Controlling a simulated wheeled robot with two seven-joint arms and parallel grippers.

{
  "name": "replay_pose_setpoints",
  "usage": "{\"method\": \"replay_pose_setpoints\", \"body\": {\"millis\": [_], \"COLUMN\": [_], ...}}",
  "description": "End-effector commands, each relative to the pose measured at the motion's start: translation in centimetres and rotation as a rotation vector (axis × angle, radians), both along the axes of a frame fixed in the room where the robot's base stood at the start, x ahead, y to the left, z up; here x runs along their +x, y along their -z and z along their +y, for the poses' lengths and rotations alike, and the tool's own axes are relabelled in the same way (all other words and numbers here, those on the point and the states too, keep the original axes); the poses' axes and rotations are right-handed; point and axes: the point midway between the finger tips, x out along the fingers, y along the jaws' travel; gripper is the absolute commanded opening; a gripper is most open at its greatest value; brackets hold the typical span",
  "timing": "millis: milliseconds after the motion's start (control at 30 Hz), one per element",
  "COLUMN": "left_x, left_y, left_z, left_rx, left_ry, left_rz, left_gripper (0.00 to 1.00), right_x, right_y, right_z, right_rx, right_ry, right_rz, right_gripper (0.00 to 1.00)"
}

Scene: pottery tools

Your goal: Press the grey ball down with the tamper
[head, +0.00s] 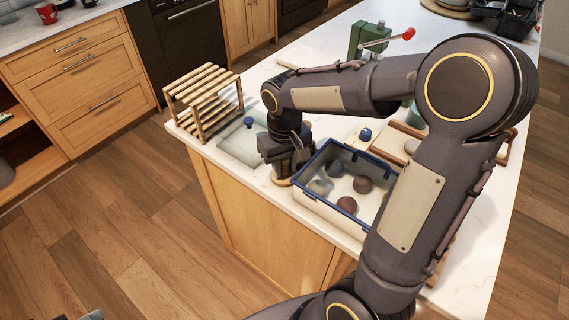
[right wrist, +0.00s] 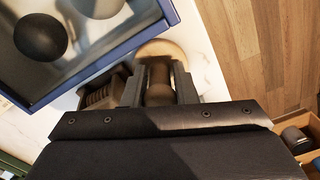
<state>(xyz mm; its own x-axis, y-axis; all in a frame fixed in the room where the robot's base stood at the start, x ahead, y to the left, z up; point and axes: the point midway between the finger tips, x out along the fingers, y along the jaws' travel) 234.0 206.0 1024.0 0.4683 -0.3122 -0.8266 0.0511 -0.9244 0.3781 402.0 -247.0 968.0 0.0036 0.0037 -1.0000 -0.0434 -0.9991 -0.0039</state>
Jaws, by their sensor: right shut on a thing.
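My right gripper (head: 288,160) is low over the counter, left of the blue-rimmed bin. It is shut on the brown handle of the tamper (right wrist: 159,80), whose round pale wooden foot is at the counter top; I cannot tell whether it touches. The tamper's foot also shows below the gripper in the head view (head: 280,181). A greyish ball (head: 411,146) is on a wooden board at the right, partly behind my arm; I cannot tell for sure that it is the grey ball. Only a scrap of what may be my left gripper shows at the bottom left.
The clear bin (head: 345,203) with a blue rim holds several dark and greyish balls, close beside the gripper. A green device with a red-knobbed lever (head: 362,40) stands behind. The counter's front edge is near.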

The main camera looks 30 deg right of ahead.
Motion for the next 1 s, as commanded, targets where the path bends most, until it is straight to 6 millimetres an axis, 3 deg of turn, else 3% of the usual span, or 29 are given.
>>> {"method": "replay_pose_setpoints", "body": {"millis": [33,200,533,1000], "left_x": [0.0,0.0,0.0,0.0], "left_y": [0.0,0.0,0.0,-0.2], "left_z": [0.0,0.0,0.0,0.0], "left_rx": [0.000,0.000,0.000,0.000], "left_ry": [0.000,0.000,0.000,0.000], "left_rz": [0.000,0.000,0.000,0.000], "left_gripper": [0.36,0.36,0.36,0.36], "right_x": [0.0,0.0,0.1,0.0], "right_y": [0.0,0.0,-0.4,-7.3], "right_z": [0.0,0.0,0.0,0.0], "right_rx": [0.000,0.000,0.000,0.001], "right_ry": [0.000,0.000,0.000,0.000], "right_rz": [0.000,0.000,-0.002,-0.003], "right_gripper": [0.29,0.51,0.51,0.51]}}
